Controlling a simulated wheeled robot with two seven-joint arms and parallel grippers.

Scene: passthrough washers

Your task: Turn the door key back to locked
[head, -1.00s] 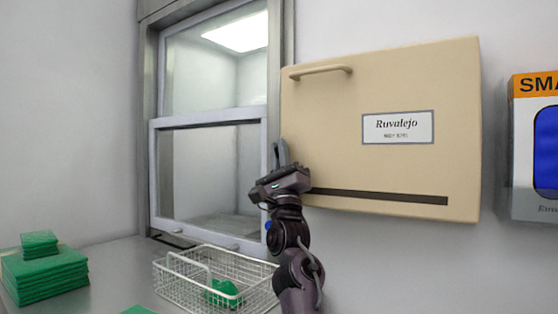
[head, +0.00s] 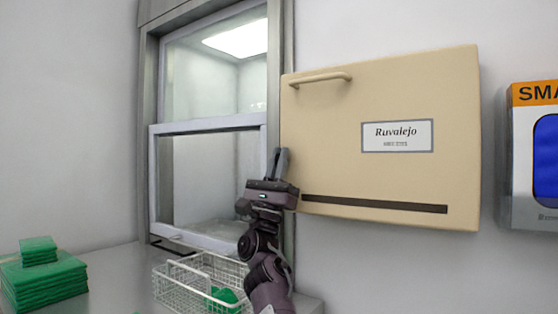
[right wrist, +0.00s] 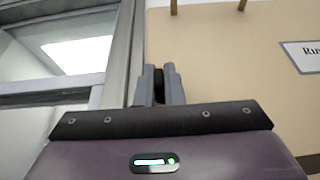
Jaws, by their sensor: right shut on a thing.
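My right gripper (head: 278,162) is at the left edge of the cream cabinet (head: 340,115), by the metal frame of the hatch. In the right wrist view its two grey fingers (right wrist: 159,88) are close together with a narrow dark piece between them. It is shut on this piece, which fits the door key; the fingers hide most of it, so its shape and angle cannot be read. The lock itself is hidden behind the fingers. My left gripper is not in view.
A sash hatch (head: 206,126) with a glass pane is left of the cabinet. A wire basket (head: 183,290) with a green item stands on the counter below. Green stacked packs (head: 45,282) are at the left. A dispenser (head: 527,215) hangs at the right.

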